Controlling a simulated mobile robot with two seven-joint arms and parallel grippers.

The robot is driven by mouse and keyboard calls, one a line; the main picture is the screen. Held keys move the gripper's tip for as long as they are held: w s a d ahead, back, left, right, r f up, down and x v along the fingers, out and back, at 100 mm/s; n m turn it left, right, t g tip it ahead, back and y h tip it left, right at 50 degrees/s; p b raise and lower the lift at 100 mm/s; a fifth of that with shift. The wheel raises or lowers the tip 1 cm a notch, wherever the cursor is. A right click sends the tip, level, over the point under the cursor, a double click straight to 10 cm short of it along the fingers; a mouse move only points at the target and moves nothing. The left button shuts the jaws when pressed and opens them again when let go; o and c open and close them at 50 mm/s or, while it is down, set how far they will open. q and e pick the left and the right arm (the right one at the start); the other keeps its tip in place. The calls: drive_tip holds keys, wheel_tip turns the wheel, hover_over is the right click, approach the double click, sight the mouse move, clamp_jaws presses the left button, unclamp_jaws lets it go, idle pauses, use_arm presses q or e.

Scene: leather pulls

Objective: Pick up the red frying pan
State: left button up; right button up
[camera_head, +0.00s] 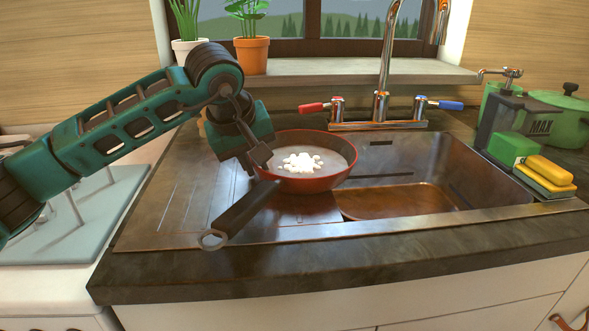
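The red frying pan (318,184) sits at the left edge of the sink, partly over the basin. It has a grey inside with a clump of small white pieces (303,162) in it. Its dark handle (243,212) points to the lower left over the drainboard and ends in a ring. My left gripper (258,160) reaches in from the left and points down beside the pan's left rim, above the handle's base. I cannot tell whether it touches the pan or whether its fingers are open. My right gripper is not in view.
The sink basin (455,165) holds brownish water. A tap (382,105) with red and blue levers stands behind it. Sponges (549,172) and a green pot (565,115) are at the right. Potted plants (251,52) stand on the sill. The front counter (330,268) is clear.

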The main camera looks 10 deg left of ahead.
use_arm(q)
clamp_jaws()
idle(1.0)
drive_tip(key=shift+r, duration=0.15)
drive_tip(key=shift+r, duration=0.15)
wheel_tip(320, 180, up, 20)
drive_tip(key=p, duration=0.4)
drive_tip(key=shift+f, duration=0.25)
idle(0.7)
drive_tip(key=shift+r, duration=0.1)
idle(1.2)
